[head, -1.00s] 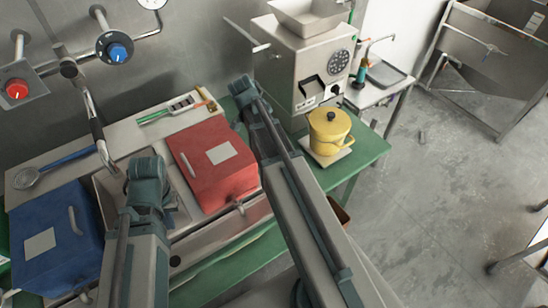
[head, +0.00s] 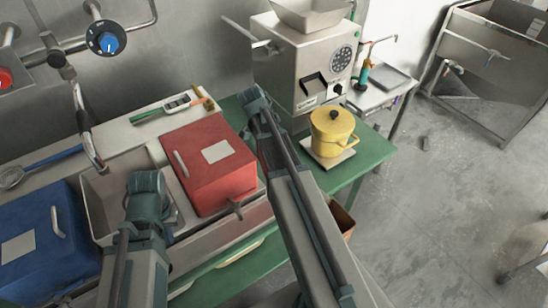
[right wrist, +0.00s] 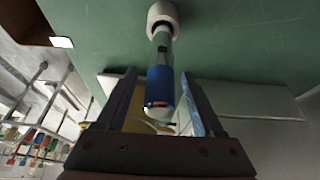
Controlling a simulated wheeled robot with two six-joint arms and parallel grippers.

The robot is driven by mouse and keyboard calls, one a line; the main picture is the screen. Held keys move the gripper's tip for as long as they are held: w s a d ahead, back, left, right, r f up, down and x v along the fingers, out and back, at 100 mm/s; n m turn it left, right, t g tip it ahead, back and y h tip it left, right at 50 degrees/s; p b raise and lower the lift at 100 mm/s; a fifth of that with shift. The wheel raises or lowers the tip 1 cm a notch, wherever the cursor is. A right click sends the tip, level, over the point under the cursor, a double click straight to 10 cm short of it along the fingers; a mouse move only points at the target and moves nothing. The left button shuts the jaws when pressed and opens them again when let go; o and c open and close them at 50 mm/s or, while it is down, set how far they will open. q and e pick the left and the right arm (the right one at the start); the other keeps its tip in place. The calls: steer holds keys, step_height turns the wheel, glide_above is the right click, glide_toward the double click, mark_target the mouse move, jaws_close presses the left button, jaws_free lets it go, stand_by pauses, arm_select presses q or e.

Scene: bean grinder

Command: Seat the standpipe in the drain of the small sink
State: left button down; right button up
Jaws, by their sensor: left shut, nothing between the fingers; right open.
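The small sink (head: 102,208) is a grey basin between the blue and red boxes. My left gripper (head: 147,184) is over its right part, shut and empty, and its arm hides much of the basin. The drain is not visible. In the right wrist view, a slim tube with a blue section (right wrist: 160,86) and a white ringed end, possibly the standpipe, shows between the fingers. My right gripper (right wrist: 160,100) is open, with a finger on each side of the tube. Contact cannot be told. In the head view my right arm hides this tube.
A red box (head: 232,180) and a blue box (head: 30,222) flank the sink. A faucet (head: 84,125) hangs over the sink's back. A grinder (head: 285,62) and a yellow pot (head: 332,125) stand on the right. The green table (head: 372,150) has bare surface beside the pot.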

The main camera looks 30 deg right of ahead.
jaws_close()
stand_by(0.3)
stand_by(1.1)
